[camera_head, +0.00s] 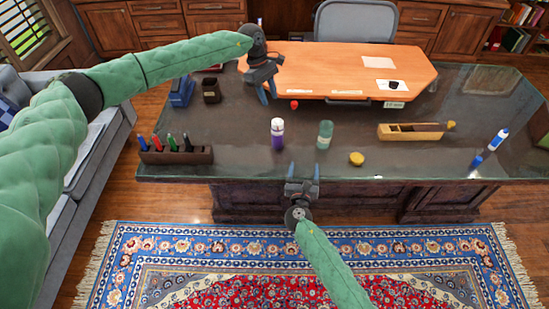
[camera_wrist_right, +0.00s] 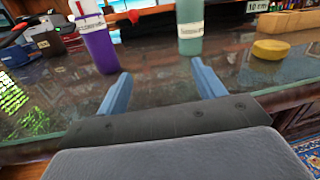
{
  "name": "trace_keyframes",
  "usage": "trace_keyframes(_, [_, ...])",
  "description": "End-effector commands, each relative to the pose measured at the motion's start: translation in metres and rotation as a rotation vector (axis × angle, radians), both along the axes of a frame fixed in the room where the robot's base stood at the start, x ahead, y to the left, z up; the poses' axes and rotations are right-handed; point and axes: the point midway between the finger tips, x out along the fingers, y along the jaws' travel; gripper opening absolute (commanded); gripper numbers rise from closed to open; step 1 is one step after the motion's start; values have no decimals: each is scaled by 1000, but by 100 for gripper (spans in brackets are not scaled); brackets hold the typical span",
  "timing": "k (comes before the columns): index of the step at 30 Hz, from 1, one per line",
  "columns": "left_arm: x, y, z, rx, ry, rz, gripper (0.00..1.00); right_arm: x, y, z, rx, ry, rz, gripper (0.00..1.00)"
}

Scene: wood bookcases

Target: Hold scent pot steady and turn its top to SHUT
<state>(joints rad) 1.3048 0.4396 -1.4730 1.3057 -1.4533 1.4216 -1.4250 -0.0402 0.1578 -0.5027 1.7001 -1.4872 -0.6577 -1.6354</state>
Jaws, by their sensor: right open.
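A purple bottle with a white upper part (camera_head: 277,134) and a green bottle (camera_head: 325,135) stand upright on the dark desk top. I cannot tell for sure which thing is the scent pot, and no SHUT mark is readable. Both also show in the right wrist view, the purple one (camera_wrist_right: 98,42) at left and the green one (camera_wrist_right: 190,25) near centre. My right gripper (camera_head: 304,170) is open and empty at the desk's front edge, short of both bottles. My left gripper (camera_head: 268,94) is above the back of the desk, fingers down and apart, with nothing seen between them.
A yellow disc (camera_head: 356,159) lies right of the green bottle, with a wooden plane-like block (camera_head: 411,132) behind it. A red ball (camera_head: 294,104) lies near the orange board (camera_head: 335,62).

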Motion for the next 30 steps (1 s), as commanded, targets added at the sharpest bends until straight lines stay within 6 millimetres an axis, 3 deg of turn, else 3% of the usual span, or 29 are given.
trace_keyframes(6, [0, 0, 0, 0, 0, 0, 36, 21, 58, 10, 50, 15, 23, 69])
trace_keyframes(12, [0, 0, 0, 0, 0, 0, 36, 32, 93, 19, 77, 22, 40, 69])
trace_keyframes(20, [0, 0, 0, 0, 0, 0, 36, 42, 105, 22, 85, 25, 47, 69])
trace_keyframes(30, [0, 0, 0, 0, 0, 0, 36, 90, 100, 23, 86, 24, 48, 69])
